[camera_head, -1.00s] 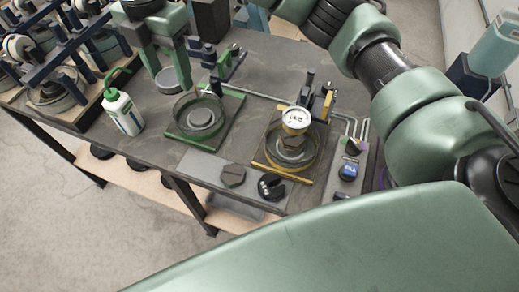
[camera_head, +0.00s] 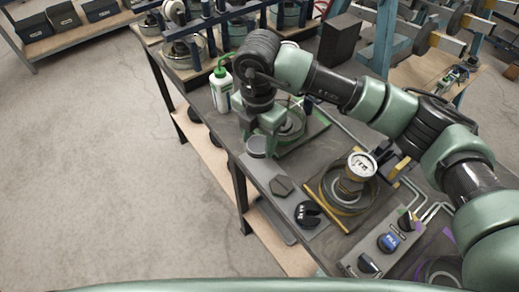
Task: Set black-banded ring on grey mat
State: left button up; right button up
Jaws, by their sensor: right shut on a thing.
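My right gripper (camera_head: 260,130) points down over the left end of the bench's front strip, its green jaws shut on a small grey round piece (camera_head: 257,147). The piece looks like the ring, but I cannot make out a black band at this size. It sits at or just above the grey mat (camera_head: 262,172); I cannot tell whether it touches. On that mat lie a dark hexagonal piece (camera_head: 281,186) and a black notched piece (camera_head: 308,213). My left gripper is not in view.
A green-framed fixture (camera_head: 296,131) stands right behind the gripper. A yellow-framed fixture (camera_head: 340,213) with a round gauge (camera_head: 361,165) is to the right. A white bottle (camera_head: 221,91) stands close on the left. A knob panel (camera_head: 386,243) is at front right.

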aim_at(258, 161)
jog(key=shift+f, duration=0.75)
notch_tip(258, 161, down, 4)
jog(key=shift+p, duration=0.55)
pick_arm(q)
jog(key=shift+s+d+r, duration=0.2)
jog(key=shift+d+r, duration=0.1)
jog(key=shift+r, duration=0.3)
pick_arm(e)
jog(key=shift+f, duration=0.1)
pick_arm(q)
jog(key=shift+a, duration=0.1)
pick_arm(e)
jog(key=shift+f, duration=0.15)
jog(key=o, duration=1.6)
jog(key=shift+c, duration=0.2)
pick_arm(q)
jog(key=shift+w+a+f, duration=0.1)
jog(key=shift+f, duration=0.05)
